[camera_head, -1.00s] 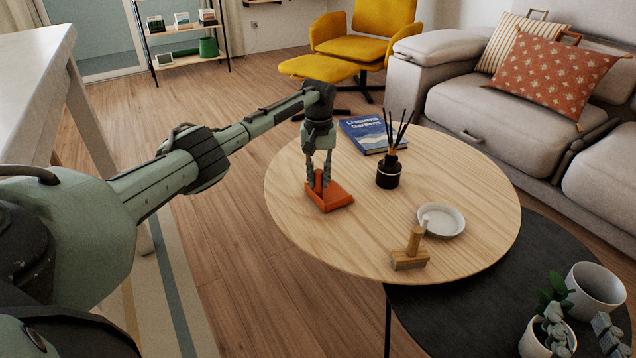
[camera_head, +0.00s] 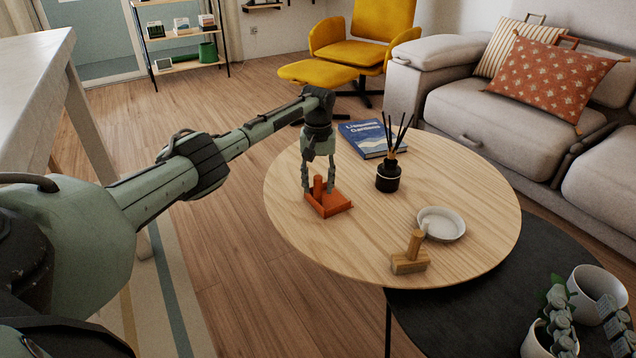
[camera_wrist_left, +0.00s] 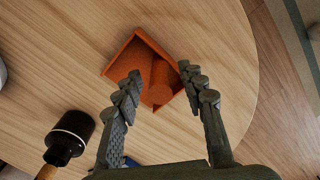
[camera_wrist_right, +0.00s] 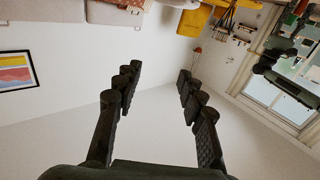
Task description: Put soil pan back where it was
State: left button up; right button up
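The orange soil pan (camera_head: 338,204) lies flat on the round wooden table (camera_head: 450,200), near its left edge. Its upright, round handle (camera_head: 317,187) stands between the fingers of my left gripper (camera_head: 318,190). In the left wrist view the pan (camera_wrist_left: 124,60) and its handle (camera_wrist_left: 160,82) lie between and beyond the spread fingertips, with gaps visible beside the handle. The left gripper is open. My right gripper (camera_wrist_right: 159,72) is open and empty; in the head view its fingers show at the lower right corner, in front of the pots.
A black reed diffuser (camera_head: 389,176), blue book (camera_head: 370,138), white dish (camera_head: 442,224) and wooden block with a peg (camera_head: 409,262) stand on the table. A lower dark table (camera_head: 450,315) bears a white pot (camera_head: 598,292) and a plant. The sofa (camera_head: 480,115) stands behind.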

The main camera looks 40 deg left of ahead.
pick_arm(q)
jog(key=shift+r, duration=0.2)
notch_tip(320, 180, up, 11)
jog(key=shift+f+p, duration=0.1)
jog(key=shift+p, duration=0.85)
jog(key=shift+r, duration=0.55)
pick_arm(e)
jog(key=s+d+f+g+h, duration=0.1)
jog(key=d+f+g+h, duration=0.2)
jog(key=f, duration=0.6)
jog(key=shift+d+g, duration=0.8)
jog(key=shift+d, duration=0.3)
